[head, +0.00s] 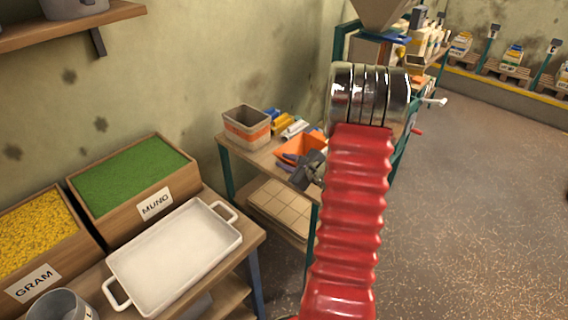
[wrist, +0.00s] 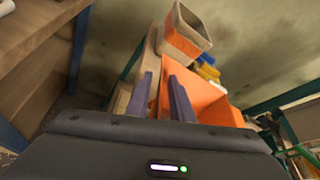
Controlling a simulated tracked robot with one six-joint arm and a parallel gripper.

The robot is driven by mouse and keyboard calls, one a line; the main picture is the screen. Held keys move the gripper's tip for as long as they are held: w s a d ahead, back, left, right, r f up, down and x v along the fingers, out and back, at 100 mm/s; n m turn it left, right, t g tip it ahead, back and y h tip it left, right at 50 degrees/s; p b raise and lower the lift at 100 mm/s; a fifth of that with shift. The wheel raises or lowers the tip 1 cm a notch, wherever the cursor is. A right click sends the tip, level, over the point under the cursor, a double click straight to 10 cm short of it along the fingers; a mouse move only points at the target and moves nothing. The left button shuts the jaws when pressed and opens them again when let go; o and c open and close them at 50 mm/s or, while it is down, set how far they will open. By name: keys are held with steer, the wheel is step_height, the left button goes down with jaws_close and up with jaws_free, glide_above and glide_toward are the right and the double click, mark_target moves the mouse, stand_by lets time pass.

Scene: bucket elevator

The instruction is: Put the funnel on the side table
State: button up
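The orange funnel (head: 300,146) is at the side table (head: 258,159), near its front right. It looks tilted, and I cannot tell how its underside rests. My gripper (head: 292,160) is at the table's front edge, with its purple fingers pointing at the funnel. In the wrist view the two fingers of my gripper (wrist: 162,98) stand apart. The funnel (wrist: 205,100) lies just beyond and to the right of them, with orange showing between them. I see no clear grip on it; contact is hard to tell. The right finger hides part of the funnel.
A grey bin with an orange band (head: 246,127) stands at the table's back left, with yellow and blue items (head: 285,122) beside it. A white tray (head: 175,254) and grain boxes (head: 133,178) are on the left bench. Open floor (head: 470,210) lies to the right.

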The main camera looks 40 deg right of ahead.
steer(key=shift+r, duration=0.1)
steer(key=v, duration=1.2)
stand_by(0.4)
